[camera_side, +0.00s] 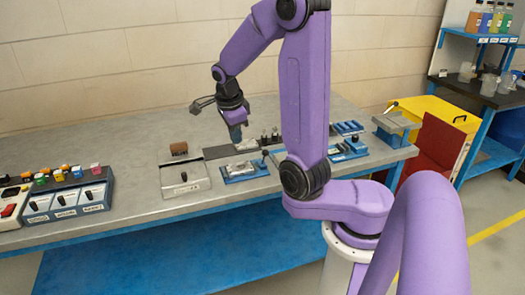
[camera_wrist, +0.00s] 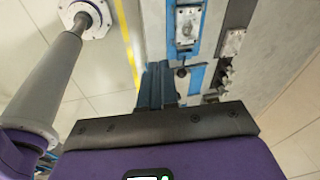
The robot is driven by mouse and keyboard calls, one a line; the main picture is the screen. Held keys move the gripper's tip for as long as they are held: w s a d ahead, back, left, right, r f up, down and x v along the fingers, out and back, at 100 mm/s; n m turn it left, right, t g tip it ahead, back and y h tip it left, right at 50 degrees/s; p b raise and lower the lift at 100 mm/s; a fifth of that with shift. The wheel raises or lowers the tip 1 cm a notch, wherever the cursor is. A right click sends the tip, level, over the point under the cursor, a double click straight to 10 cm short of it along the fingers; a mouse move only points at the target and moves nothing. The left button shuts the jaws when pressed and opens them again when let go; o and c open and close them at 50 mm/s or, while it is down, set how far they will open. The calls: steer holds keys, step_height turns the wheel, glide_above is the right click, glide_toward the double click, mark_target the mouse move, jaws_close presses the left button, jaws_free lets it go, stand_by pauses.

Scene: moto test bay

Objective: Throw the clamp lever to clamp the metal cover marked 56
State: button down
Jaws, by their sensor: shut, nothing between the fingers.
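A blue clamp fixture (camera_side: 232,179) stands near the front edge of the bench, holding a silver metal cover (camera_side: 243,168). A clamp lever with a black knob (camera_side: 264,154) stands upright at its right end. A second blue fixture (camera_side: 350,155) with a black-knobbed lever is farther right. No 56 marking is readable. My gripper (camera_side: 237,136) is shut and empty, pointing down above the bench behind the first fixture, apart from its lever. In the wrist view my gripper's fingers (camera_wrist: 156,82) are together, and a metal cover (camera_wrist: 187,24) and a black knob (camera_wrist: 181,72) show.
A grey box with a black lever (camera_side: 185,180) and a switch panel with several coloured blocks (camera_side: 70,195) are to the left. Several small dark parts (camera_side: 270,138) stand behind the fixture.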

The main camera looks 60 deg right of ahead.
steer(key=s+d+m, duration=0.4)
steer(key=m, duration=0.1)
steer(key=shift+d+f+m+g, duration=0.1)
steer(key=shift+d+m+g, duration=0.05)
steer(key=shift+m+g, duration=0.15)
steer(key=shift+f, duration=0.1)
glide_above(264, 158)
steer(key=s+a, duration=0.1)
steer(key=a, duration=0.3)
steer(key=shift+a+f+x, duration=0.3)
steer(key=shift+a+x, duration=0.9)
steer(key=shift+x, duration=3.85)
steer(key=shift+d, duration=0.1)
